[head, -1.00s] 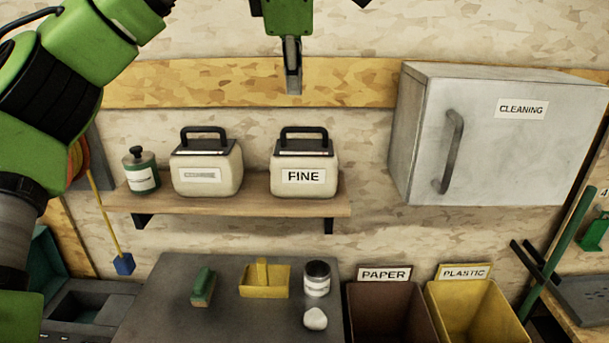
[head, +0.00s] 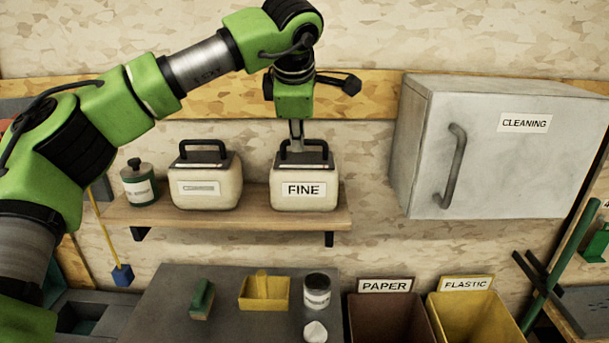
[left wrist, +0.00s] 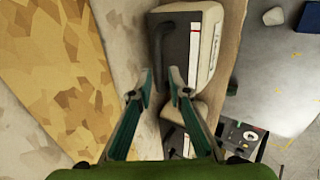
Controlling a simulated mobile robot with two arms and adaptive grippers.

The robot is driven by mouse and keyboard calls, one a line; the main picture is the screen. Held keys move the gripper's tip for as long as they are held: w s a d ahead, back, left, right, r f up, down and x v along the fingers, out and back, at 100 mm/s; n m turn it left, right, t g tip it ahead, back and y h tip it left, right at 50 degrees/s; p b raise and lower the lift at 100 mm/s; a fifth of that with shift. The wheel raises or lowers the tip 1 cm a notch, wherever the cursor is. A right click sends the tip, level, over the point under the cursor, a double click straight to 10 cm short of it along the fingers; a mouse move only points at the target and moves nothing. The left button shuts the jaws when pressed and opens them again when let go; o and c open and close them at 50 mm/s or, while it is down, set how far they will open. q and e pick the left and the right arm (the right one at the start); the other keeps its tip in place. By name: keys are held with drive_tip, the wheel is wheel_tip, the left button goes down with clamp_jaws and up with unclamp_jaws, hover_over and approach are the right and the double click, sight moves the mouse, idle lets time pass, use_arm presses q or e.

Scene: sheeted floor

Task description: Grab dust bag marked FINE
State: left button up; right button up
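The dust bag marked FINE (head: 303,205) is a cream container with a dark top and black handle, upright on the wooden shelf (head: 240,214). My left gripper (head: 297,146) points down over it, its fingers overlapping the handle in the head view. In the left wrist view the left gripper's (left wrist: 161,84) fingers are apart with nothing between the tips. The FINE bag shows at the top there (left wrist: 205,50), its handle just beyond the fingertips. Whether the fingers touch the handle is unclear. My right gripper is out of view.
A grey CLEANING cabinet (head: 500,165) hangs to the right. Below are a dark table (head: 240,320) and PAPER (head: 385,315) and PLASTIC (head: 470,312) bins.

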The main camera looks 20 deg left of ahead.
use_arm(q)
drive_tip(key=shift+p+x, duration=0.35)
drive_tip(key=shift+x, duration=1.2)
drive_tip(key=shift+r, duration=0.15)
clamp_jaws()
drive_tip(key=shift+r, duration=0.1)
